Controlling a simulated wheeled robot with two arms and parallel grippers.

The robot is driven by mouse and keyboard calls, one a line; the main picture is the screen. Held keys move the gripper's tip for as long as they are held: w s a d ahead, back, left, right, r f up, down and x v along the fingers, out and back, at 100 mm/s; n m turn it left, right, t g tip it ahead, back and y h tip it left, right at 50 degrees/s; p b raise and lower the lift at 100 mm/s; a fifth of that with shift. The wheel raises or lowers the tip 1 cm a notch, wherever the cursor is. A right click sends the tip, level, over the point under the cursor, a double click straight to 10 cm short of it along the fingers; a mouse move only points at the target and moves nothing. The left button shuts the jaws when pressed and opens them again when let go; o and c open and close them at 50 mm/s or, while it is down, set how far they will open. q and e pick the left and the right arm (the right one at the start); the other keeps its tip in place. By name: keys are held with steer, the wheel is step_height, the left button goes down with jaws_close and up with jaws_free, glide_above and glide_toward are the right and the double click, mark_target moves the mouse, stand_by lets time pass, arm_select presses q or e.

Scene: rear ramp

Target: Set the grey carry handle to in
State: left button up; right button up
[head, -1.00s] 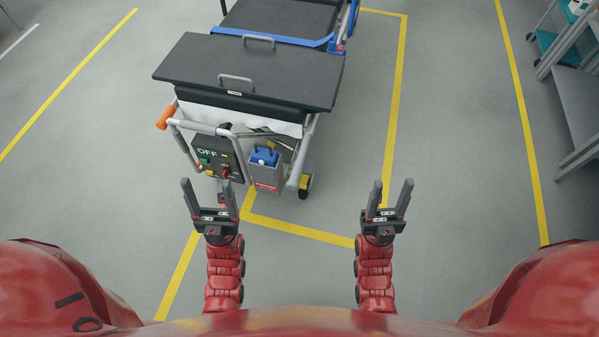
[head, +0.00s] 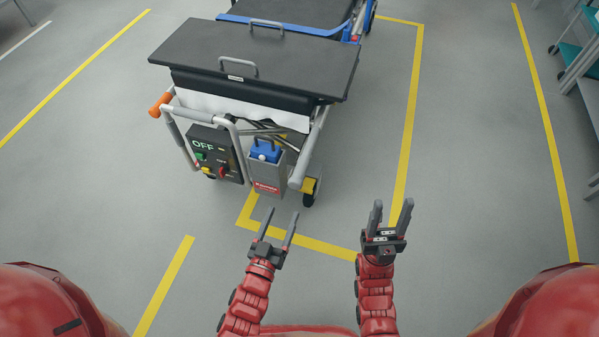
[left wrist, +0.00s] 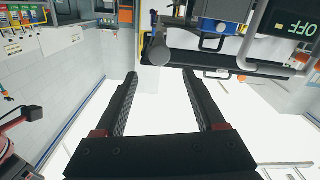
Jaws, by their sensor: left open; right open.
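A grey tube with a blunt grey end (head: 299,172), which looks like the grey carry handle, sticks out toward me from the right side of the cart. Its round end also shows in the left wrist view (left wrist: 158,53), just beyond my left fingertips. My left gripper (head: 282,213) is open and empty, short of the tube end and angled toward the right; its two fingers show in the left wrist view (left wrist: 160,76). My right gripper (head: 391,206) is open and empty over the floor, right of the cart.
The cart carries a dark board (head: 190,50) with grey loops. An orange grip (head: 160,103) is at its left. A control box marked OFF (head: 213,155) and a grey holder with a blue battery (head: 265,152) hang at the front.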

mark_target(300, 170)
arm_select(q)
steer(key=x, duration=1.5)
steer(key=shift+w+d+b, duration=0.15)
steer(key=shift+w+b, duration=0.15)
steer(key=shift+b, duration=0.05)
jaws_close()
stand_by(0.6)
